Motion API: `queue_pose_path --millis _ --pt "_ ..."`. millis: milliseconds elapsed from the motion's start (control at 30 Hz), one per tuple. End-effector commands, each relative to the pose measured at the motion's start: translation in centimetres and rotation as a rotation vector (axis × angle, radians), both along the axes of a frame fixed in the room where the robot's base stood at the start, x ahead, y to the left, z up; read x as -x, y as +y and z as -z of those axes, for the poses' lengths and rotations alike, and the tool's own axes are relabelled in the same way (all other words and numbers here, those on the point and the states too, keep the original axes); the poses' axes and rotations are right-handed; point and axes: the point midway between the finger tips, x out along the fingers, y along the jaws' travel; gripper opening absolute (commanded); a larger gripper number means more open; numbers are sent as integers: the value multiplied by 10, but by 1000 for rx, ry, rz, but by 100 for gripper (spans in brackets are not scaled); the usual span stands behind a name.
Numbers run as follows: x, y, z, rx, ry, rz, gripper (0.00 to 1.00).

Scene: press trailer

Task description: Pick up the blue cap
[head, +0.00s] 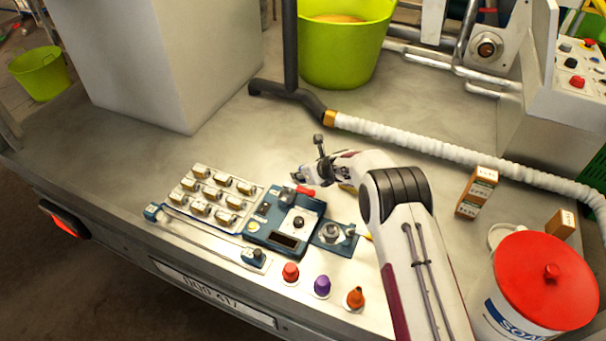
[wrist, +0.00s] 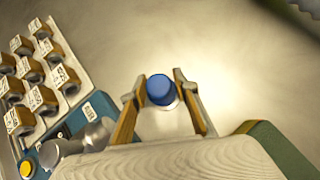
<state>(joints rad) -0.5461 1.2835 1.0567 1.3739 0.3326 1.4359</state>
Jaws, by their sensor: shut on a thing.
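The blue cap (wrist: 160,88) sits between the two fingers of my gripper (wrist: 159,78) in the wrist view, with its round top facing the camera. The fingers are shut on its sides. In the head view, my gripper (head: 300,176) is just behind the blue device, near its red part. The cap cannot be made out there. I cannot tell whether it touches the bench or is held above it.
A blue device (head: 283,222) and a tray of labelled jars (head: 212,196) stand left of my arm. Red (head: 290,272), purple (head: 321,286) and orange (head: 354,298) caps line the front edge. A white hose (head: 430,145) crosses behind. A red-lidded bucket (head: 545,282) stands right.

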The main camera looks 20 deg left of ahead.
Motion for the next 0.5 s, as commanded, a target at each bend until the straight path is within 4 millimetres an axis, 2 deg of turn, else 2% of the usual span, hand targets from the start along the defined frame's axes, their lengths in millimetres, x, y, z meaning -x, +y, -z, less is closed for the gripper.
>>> queue_pose_path --millis 33,233,500 --pt "3 -3 7 7 7 -1 5" --pt "3 -3 5 9 8 -1 5" --pt "2 -2 -17 6 5 -1 5"
